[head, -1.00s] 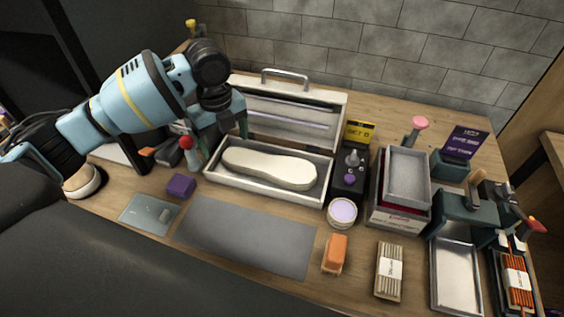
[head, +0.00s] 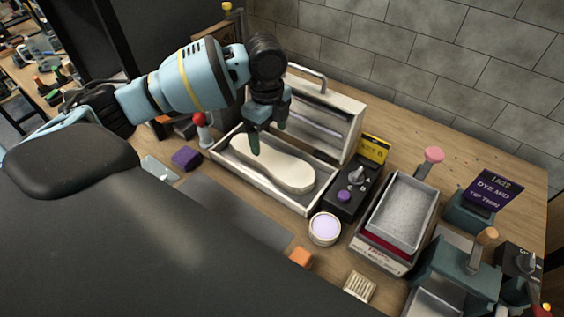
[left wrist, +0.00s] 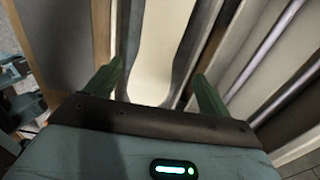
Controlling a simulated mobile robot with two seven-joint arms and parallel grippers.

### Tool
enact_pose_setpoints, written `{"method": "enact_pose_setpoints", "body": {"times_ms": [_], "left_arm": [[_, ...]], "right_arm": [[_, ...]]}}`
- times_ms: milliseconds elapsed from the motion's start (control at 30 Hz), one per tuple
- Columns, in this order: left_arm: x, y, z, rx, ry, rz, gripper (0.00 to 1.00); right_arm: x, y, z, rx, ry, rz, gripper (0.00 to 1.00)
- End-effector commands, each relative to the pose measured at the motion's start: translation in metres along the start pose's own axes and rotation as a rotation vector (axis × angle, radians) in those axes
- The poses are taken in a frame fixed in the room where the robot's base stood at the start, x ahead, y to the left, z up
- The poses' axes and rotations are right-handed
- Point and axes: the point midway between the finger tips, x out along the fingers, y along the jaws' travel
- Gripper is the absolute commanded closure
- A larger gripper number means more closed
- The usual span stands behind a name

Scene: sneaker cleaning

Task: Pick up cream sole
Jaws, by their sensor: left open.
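The cream sole (head: 275,163) lies flat in the open light-coloured box (head: 308,200), its long side running from upper left to lower right. My left gripper (head: 267,145) is open above the far-left half of the sole, fingers pointing down. In the left wrist view the sole (left wrist: 158,55) shows between the two green fingers (left wrist: 155,88), with a finger on each side of it. I cannot tell whether the fingers touch it. My right gripper is not in view.
The box's raised lid (head: 325,125) with its handle stands behind the sole, close to my gripper. A dark dial unit (head: 350,190), a lilac tub (head: 325,229) and a grey tray (head: 402,212) stand to the right. A purple block (head: 186,158) and a red-topped bottle (head: 203,130) are at left.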

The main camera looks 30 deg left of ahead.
Motion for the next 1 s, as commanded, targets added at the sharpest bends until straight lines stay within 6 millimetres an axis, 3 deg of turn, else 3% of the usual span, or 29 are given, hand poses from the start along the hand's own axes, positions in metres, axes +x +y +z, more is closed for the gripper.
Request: {"method": "enact_pose_setpoints", "body": {"times_ms": [267,500,700,1000], "left_arm": [[0.002,0.000,0.000,-0.010,0.000,0.000,0.18],[0.025,0.001,0.000,-0.010,0.000,0.004,0.18],[0.029,0.001,0.000,-0.009,-0.001,0.001,0.18],[0.068,0.005,-0.002,-0.009,-0.001,0.003,0.18]], "right_arm": [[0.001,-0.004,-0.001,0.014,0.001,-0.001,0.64],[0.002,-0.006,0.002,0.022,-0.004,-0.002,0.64],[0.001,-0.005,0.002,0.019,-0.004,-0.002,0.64],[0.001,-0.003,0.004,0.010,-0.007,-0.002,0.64]]}}
